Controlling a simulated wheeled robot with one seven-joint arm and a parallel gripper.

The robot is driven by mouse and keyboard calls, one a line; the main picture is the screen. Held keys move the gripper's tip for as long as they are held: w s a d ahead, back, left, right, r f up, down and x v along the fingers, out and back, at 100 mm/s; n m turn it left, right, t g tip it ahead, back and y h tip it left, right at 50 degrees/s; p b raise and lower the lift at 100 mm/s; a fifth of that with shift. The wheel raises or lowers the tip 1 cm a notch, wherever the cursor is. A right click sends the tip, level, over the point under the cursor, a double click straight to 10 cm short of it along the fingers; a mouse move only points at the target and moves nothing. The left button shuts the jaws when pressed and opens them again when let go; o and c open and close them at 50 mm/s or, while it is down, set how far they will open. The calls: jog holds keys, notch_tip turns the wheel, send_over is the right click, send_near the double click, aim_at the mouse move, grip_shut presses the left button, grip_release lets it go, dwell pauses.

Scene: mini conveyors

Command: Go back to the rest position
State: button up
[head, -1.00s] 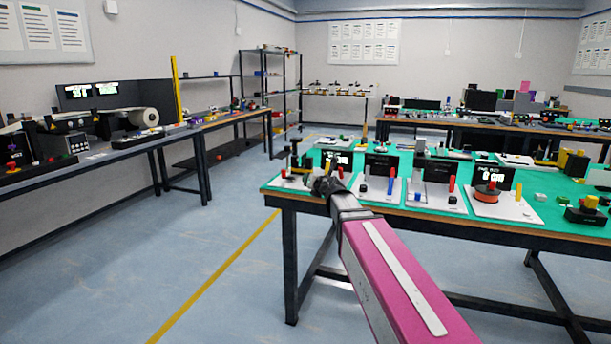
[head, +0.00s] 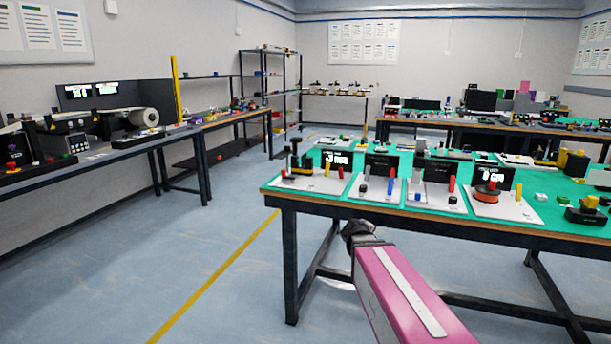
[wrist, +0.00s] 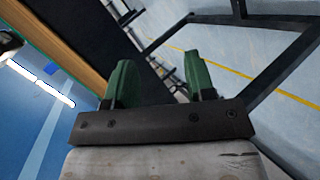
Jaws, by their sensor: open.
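My gripper shows in the wrist view (wrist: 160,82), with its two green fingers apart and nothing between them. In the head view, my pink arm reaches forward from the bottom right. Its dark end is below the front edge of the green-topped table (head: 420,223), and the fingers cannot be made out there. In the wrist view, the table's wooden edge (wrist: 62,45) and dark underside are at the upper left, and the floor and dark table legs are behind the fingers.
A long bench (head: 100,155) with machines runs along the left wall. Open floor with a yellow line (head: 215,275) lies between them. Shelves (head: 270,95) stand at the back.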

jog(key=s+a+f+m+g+y, duration=0.2)
jog(key=s+f+m+g+y, duration=0.1)
jog(key=s+f, duration=0.4)
jog(key=s+a+f+m+g+y, duration=0.2)
jog(key=s+f+m+g, duration=0.3)
jog(key=s, duration=0.6)
notch_tip(320, 180, down, 2)
jog(key=shift+f+m+g+y, duration=0.2)
jog(key=shift+m+g+y, duration=0.2)
jog(key=shift+g, duration=0.6)
